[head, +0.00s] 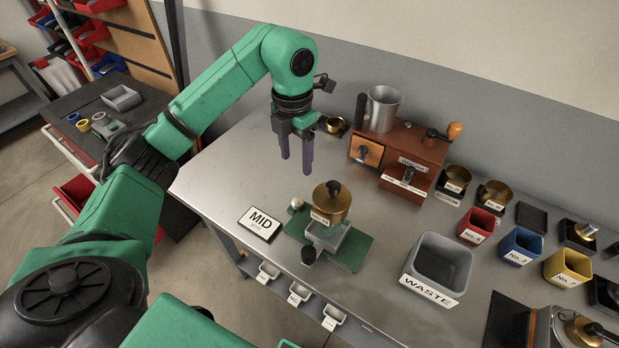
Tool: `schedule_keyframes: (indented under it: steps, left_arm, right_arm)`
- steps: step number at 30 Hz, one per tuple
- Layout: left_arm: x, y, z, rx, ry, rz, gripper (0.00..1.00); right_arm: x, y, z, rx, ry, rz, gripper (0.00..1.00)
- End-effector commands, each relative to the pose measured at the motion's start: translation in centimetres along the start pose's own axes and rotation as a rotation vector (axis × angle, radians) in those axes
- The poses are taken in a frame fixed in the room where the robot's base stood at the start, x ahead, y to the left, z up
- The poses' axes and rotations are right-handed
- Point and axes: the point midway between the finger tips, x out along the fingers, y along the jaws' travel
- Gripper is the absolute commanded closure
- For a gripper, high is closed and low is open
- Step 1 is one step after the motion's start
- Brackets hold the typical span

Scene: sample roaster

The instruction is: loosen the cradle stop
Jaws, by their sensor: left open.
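A brass drum (331,204) with a black knob on top sits above a green base plate (350,251) on the table. A grey tray (327,236) is under the drum. A small black knob (308,256) stands at the plate's front edge, and a pale round knob (297,203) is at its back left corner. I cannot tell for sure which of these is the cradle stop. My left gripper (296,165) is open and empty, pointing down above the table, behind the drum and apart from it. My right gripper is not in view.
A grey WASTE bin (437,268) stands right of the plate. A wooden grinder box (400,155) with a metal cup (382,108) is behind. Red, blue and yellow bins are at right.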

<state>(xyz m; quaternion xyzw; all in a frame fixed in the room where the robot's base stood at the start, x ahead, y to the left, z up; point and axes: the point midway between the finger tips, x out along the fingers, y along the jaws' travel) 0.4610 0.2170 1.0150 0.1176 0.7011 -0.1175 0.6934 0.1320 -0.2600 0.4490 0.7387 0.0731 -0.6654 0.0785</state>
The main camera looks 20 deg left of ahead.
Motion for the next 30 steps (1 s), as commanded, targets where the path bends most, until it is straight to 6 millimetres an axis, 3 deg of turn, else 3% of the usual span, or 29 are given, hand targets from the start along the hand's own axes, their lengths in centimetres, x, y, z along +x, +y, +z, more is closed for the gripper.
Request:
schedule_keyframes:
  steps: [5,12,19,24,30]
  left_arm:
    - [1.9,-0.1,-0.1,0.001,0.005,-0.002,0.31]
    - [7.7,-0.1,-0.1,0.001,0.006,-0.003,0.31]
    - [13.0,-0.1,-0.1,0.000,0.003,-0.004,0.31]
    - [14.5,-0.1,0.0,0.003,-0.001,-0.002,0.31]
    - [14.6,-0.1,0.0,0.002,-0.001,-0.001,0.31]
  right_arm:
    - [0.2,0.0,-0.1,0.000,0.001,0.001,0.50]
    - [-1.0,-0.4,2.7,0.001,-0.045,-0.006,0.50]
    - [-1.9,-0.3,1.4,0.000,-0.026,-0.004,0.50]
    - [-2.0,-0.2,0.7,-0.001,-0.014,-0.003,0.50]
    - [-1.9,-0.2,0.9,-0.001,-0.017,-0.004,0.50]
